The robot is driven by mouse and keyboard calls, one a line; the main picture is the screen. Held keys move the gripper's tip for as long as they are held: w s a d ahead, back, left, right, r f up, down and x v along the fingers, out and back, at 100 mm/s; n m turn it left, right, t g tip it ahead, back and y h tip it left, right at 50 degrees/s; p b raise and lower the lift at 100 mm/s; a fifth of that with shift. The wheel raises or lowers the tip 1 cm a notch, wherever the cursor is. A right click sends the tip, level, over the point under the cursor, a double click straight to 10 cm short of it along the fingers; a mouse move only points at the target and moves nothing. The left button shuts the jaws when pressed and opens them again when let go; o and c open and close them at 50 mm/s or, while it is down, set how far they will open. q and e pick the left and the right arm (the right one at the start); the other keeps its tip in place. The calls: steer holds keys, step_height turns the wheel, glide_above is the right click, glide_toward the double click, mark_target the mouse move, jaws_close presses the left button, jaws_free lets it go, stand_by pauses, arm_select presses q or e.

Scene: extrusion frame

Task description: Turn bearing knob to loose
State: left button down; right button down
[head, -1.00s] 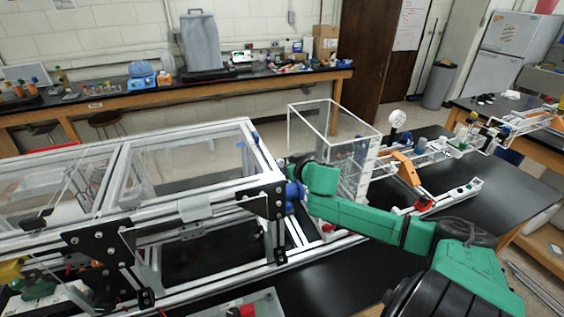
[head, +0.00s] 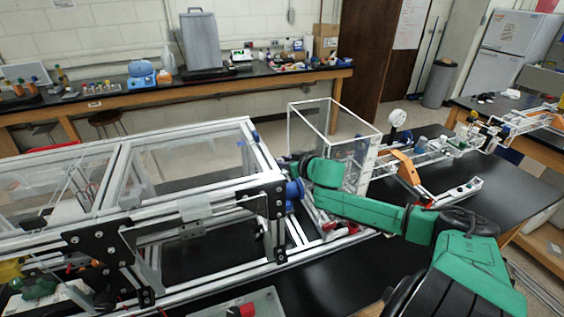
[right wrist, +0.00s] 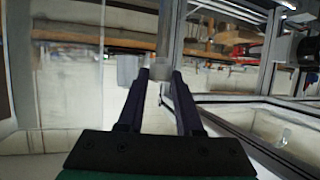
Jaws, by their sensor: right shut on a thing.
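The bearing knob shows in the right wrist view as a blurred, pale grey round piece (right wrist: 160,73) between my fingertips. My right gripper (right wrist: 158,80) is shut on it with its two dark fingers. In the head view my right gripper (head: 291,187) reaches the black plate (head: 268,199) at the right end of the aluminium extrusion frame (head: 190,131). Its green wrist hides most of the contact there, and the knob's marking or setting cannot be read. My left gripper is not in view.
A clear open-topped box (head: 335,125) stands just behind my right wrist. A white rail assembly with orange parts (head: 404,166) lies to the right on the black table (head: 500,205). A grey tray (head: 250,304) with a red item is at the front edge.

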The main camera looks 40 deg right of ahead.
steer(key=c, duration=0.6)
jaws_free()
steer(key=shift+s, duration=0.1)
steer(key=shift+r, duration=0.15)
step_height(320, 180, up, 20)
steer(key=shift+f+b, duration=0.1)
steer(key=shift+b, duration=0.5)
